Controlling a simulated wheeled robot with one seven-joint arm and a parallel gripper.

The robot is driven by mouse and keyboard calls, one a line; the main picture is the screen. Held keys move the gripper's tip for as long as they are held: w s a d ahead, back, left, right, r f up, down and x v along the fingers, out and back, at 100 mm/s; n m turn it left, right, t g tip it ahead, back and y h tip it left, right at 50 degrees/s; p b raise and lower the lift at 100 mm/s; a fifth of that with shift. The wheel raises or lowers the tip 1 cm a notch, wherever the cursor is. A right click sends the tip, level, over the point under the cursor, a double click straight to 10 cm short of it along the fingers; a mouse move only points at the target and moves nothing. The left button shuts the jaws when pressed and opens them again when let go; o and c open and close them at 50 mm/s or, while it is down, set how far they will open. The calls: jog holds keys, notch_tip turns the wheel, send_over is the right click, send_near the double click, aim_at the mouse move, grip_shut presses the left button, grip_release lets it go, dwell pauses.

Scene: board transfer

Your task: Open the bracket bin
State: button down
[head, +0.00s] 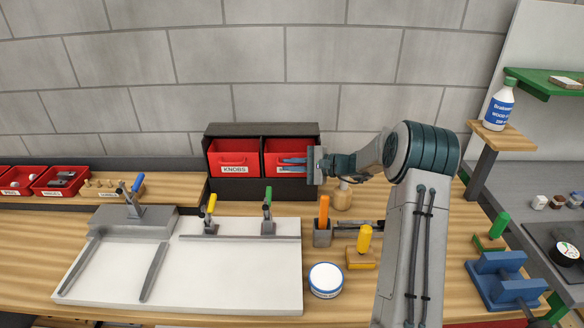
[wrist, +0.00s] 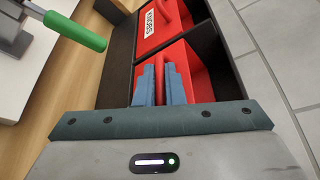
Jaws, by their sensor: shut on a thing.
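The right red bin (head: 274,147) sits in the dark cabinet against the wall, beside the bin labelled KNOBS (head: 233,158). Its own label is mostly hidden by my gripper, so I cannot read it. My gripper (head: 284,160) reaches in from the right, in front of this bin. In the wrist view, the blue-grey fingers (wrist: 161,74) are closed around the red handle of the right bin (wrist: 198,78).
Toggle clamps with green (head: 267,197) and yellow handles stand on the white board (head: 230,275) in front of the cabinet. A grey holder with an orange handle (head: 323,210), a white tin (head: 326,279) and a yellow-handled brush (head: 363,240) stand to the right.

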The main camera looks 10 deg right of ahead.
jog(key=s+f+n+b, duration=0.1)
jog(key=b, duration=0.4)
jog(key=s+f+n+t+b, duration=0.1)
jog(key=b, duration=0.5)
jog(key=shift+s+a+f+y, duration=0.2)
jog(key=shift+s+y, duration=0.1)
jog(key=shift+s, duration=0.05)
jog(key=shift+s+f+b, duration=0.15)
jog(key=shift+s+b, duration=0.05)
jog(key=shift+b, duration=0.6)
jog(key=c, duration=1.8)
grip_release()
jog(key=b+v, duration=0.1)
jog(key=v, duration=1.2)
jog(key=shift+s+d, duration=0.2)
jog(key=shift+d, duration=0.1)
